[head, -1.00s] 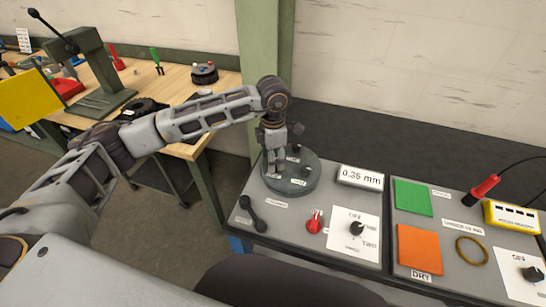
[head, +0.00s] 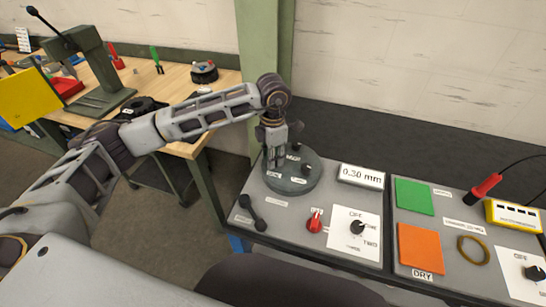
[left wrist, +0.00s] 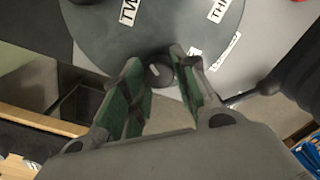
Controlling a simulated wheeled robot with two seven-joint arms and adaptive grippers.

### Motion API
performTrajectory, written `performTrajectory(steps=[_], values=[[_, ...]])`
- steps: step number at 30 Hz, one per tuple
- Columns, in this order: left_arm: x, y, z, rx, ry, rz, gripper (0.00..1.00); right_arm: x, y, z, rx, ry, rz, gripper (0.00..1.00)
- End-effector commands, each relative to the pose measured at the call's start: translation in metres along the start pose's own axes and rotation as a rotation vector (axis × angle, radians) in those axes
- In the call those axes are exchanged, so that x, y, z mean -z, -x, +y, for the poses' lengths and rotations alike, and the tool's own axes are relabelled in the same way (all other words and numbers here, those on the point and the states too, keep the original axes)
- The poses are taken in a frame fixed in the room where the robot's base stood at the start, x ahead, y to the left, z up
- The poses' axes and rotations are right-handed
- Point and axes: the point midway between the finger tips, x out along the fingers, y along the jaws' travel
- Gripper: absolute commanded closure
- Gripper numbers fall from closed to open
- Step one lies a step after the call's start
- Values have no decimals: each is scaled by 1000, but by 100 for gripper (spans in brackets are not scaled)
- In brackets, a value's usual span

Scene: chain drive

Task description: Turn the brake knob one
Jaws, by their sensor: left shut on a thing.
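A round grey disc (head: 297,185) sits on the left part of the grey panel, with small black knobs and white labels on it. My left gripper (head: 273,163) reaches down over the left side of the disc. In the left wrist view its green-lined fingers (left wrist: 160,85) are closed around a small dark knob (left wrist: 158,74) near the disc's rim. Labels starting "TW" and "TH" show farther in on the disc; the held knob's own label cannot be read. A white display (head: 361,177) reads 0.30 mm. My right gripper is not in view.
In front of the disc are a black lever (head: 252,213), a red switch (head: 315,222) and a rotary dial (head: 357,228) marked OFF. To the right lie a green pad (head: 414,197) and an orange pad (head: 419,248). A wooden workbench (head: 180,90) stands at the left.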

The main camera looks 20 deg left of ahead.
Motion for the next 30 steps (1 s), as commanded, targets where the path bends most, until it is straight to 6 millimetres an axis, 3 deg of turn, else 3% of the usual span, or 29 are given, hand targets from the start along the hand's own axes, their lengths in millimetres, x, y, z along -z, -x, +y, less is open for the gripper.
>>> performTrajectory(steps=[5, 15, 28, 29, 30], values=[[0, -2, 0, 0, 85, -1, 95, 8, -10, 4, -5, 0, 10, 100], [0, -1, 0, -1, 243, -1, 95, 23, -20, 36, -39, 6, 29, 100], [0, 0, 0, -1, 275, -1, 95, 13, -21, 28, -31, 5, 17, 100], [0, 0, 0, -1, 275, -1, 68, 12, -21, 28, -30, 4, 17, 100], [0, 0, 0, -1, 275, -1, 63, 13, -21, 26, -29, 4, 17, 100]])
